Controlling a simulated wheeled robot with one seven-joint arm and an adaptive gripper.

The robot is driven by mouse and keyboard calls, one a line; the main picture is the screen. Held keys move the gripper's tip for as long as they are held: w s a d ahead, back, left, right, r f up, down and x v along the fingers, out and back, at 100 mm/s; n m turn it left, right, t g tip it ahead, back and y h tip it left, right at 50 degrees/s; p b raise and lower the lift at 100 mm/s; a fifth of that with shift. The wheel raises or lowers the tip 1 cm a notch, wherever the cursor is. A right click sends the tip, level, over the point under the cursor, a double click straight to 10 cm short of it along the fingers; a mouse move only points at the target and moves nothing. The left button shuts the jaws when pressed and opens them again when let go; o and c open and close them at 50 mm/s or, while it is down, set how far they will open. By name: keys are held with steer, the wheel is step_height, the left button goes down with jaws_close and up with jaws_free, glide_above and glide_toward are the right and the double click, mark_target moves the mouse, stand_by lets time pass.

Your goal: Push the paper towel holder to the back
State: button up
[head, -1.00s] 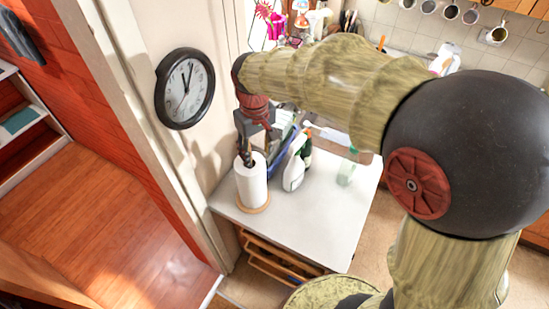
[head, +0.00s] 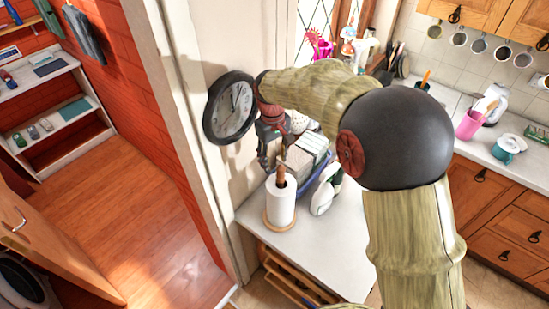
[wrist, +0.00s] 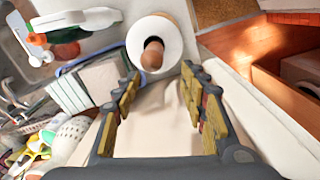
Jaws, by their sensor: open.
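The paper towel holder (head: 280,208), a white roll on a round wooden base with a wooden post, stands upright near the front left of the white counter (head: 333,252). My gripper (head: 274,166) is above and behind it, close to the wall below the clock. In the wrist view the holder (wrist: 168,36) is seen from above, just beyond the gap between my fingertips. My gripper (wrist: 158,78) is open with nothing between its fingers. The fingers look apart from the roll. The base is mostly hidden by the roll in the wrist view.
A round wall clock (head: 230,107) hangs close beside my wrist. The counter front is clear. A doorway opens at left.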

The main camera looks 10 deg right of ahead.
step_height(320, 180, down, 7)
steer(key=shift+d+f+p, duration=0.1)
steer(key=shift+f+p, duration=0.05)
steer(key=shift+p, duration=0.2)
steer(key=c, duration=0.3)
steer(key=c, duration=0.8)
jaws_close()
